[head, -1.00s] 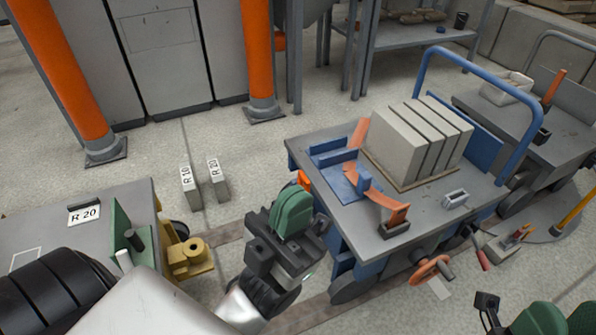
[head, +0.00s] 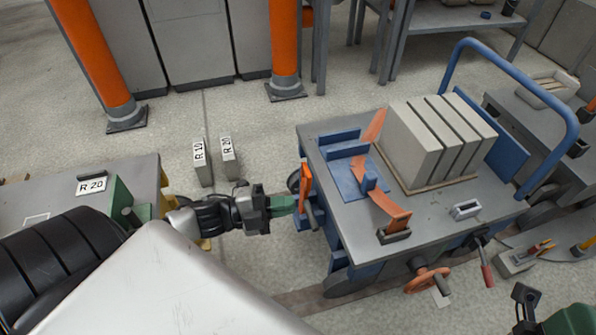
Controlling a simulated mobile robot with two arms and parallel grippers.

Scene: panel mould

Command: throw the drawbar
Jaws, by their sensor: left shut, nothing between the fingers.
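An orange upright bar (head: 306,187), which looks like the drawbar, stands at the left end of the blue-framed cart (head: 350,232). A dark round part sits behind it. My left gripper (head: 284,205) is shut and empty, its green fingertips pointing right, just left of the bar. I cannot tell whether they touch it. A yellow coupling (head: 205,243) on the grey-topped cart at left is mostly hidden behind my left arm. My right gripper (head: 568,321) shows only partly at the bottom right corner, away from the bar.
The blue-framed cart carries grey slabs (head: 412,143) and an orange curved strip (head: 385,205). An orange handwheel (head: 427,279) and a red-handled lever (head: 485,268) are on its near side. Two labelled blocks, R 10 (head: 203,165) and R 20 (head: 229,160), stand on the floor behind my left gripper.

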